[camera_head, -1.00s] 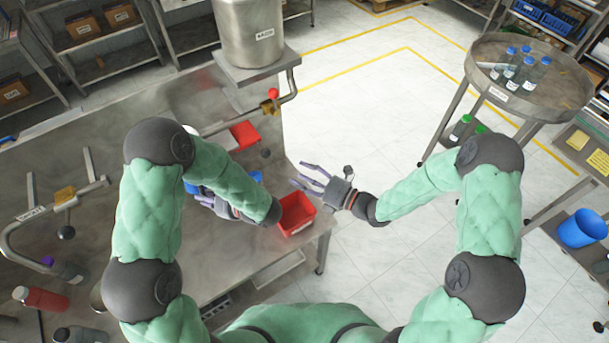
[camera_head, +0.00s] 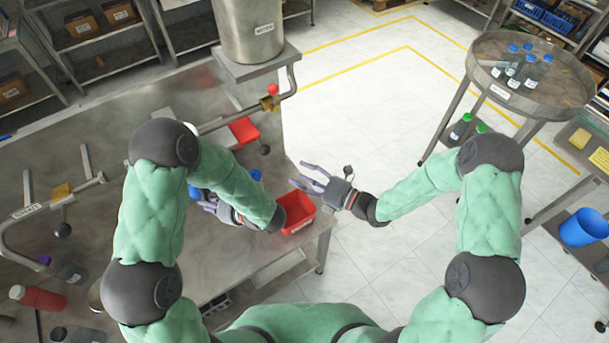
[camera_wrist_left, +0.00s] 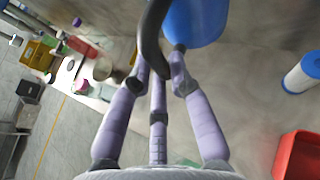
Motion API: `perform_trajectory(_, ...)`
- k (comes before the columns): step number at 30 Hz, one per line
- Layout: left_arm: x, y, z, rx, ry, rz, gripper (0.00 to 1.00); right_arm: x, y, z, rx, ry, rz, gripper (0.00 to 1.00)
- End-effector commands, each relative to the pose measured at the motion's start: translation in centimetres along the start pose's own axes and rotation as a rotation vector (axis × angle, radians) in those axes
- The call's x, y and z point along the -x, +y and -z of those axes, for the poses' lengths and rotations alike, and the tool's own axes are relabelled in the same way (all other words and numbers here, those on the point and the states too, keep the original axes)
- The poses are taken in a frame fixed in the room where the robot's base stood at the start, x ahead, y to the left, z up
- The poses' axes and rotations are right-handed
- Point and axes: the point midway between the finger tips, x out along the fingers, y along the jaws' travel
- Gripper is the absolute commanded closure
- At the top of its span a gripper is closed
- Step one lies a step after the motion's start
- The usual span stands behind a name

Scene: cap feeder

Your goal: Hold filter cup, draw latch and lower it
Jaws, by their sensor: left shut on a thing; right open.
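My left gripper (camera_head: 210,204) is low over the steel bench. In the left wrist view its purple fingers (camera_wrist_left: 160,72) close around the lower end of a dark curved piece, right by a blue cup (camera_wrist_left: 195,22). One fingertip appears to touch the cup's underside. This cup looks like the filter cup; its edge shows beside the fingers in the head view (camera_head: 193,190), and my arm hides part of it. My right gripper (camera_head: 313,180) is open and empty beyond the bench's right edge. I cannot clearly make out the latch.
A red bin (camera_head: 297,211) sits at the bench's right edge. A white and blue cylinder (camera_wrist_left: 303,72) lies nearby. A pipe with a red ball (camera_head: 273,89) runs under the steel canister (camera_head: 247,28). Bottles stand on a round table (camera_head: 555,92) to the right.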

Motion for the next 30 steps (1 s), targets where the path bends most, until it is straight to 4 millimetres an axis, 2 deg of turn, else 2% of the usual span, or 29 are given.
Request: perform_trajectory(30,5.1,3.8,2.8,-0.001,-0.001,0.001,1.0,0.0,-0.7,0.3,0.0,0.0,0.0,0.48)
